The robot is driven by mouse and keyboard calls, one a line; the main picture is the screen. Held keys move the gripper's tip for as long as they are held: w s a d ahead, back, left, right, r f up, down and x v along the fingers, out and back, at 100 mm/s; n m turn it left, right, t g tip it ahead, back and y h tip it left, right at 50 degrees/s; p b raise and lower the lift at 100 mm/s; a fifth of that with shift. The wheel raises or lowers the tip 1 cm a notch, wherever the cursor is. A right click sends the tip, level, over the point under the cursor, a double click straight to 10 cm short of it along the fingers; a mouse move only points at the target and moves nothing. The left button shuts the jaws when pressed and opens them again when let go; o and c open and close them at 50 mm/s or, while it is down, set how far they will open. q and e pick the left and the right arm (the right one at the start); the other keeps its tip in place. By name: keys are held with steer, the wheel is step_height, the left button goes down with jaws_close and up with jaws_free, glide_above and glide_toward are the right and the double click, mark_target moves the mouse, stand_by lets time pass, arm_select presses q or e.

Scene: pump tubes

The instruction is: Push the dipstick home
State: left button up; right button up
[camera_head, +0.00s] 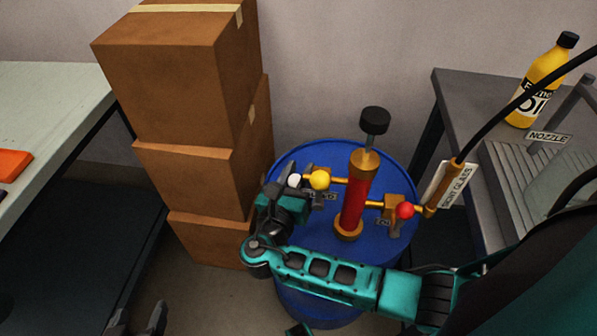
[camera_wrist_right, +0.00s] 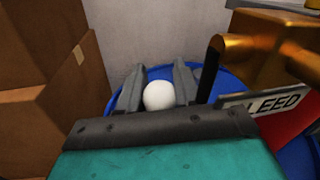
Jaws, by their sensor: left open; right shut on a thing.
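The dipstick shows as a white ball knob (camera_head: 294,180) at the left side of the blue drum's top (camera_head: 395,165). My right gripper (camera_head: 288,188) is shut on this knob. In the right wrist view the white knob (camera_wrist_right: 158,96) sits between the two grey fingers (camera_wrist_right: 158,90). The dipstick's shaft is hidden below the knob, so how deep it sits cannot be told. My left gripper (camera_head: 139,320) is open and empty at the bottom edge of the head view, away from the drum.
Beside the knob stands the red and brass pump (camera_head: 356,195) with a black top, a yellow ball lever (camera_head: 319,180) and a red ball lever (camera_head: 404,210). A BLEED label (camera_wrist_right: 275,102) is close right. Stacked cardboard boxes (camera_head: 190,120) crowd the left. A hose (camera_head: 500,110) rises right.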

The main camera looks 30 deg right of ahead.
jaws_close()
steer(key=shift+f, duration=0.15)
step_height(320, 180, down, 3)
steer(key=shift+f+b, duration=0.1)
steer(key=shift+b, duration=0.6)
steer(key=shift+f, duration=0.1)
steer(key=o, duration=0.7)
jaws_free()
steer(key=shift+o, duration=1.2)
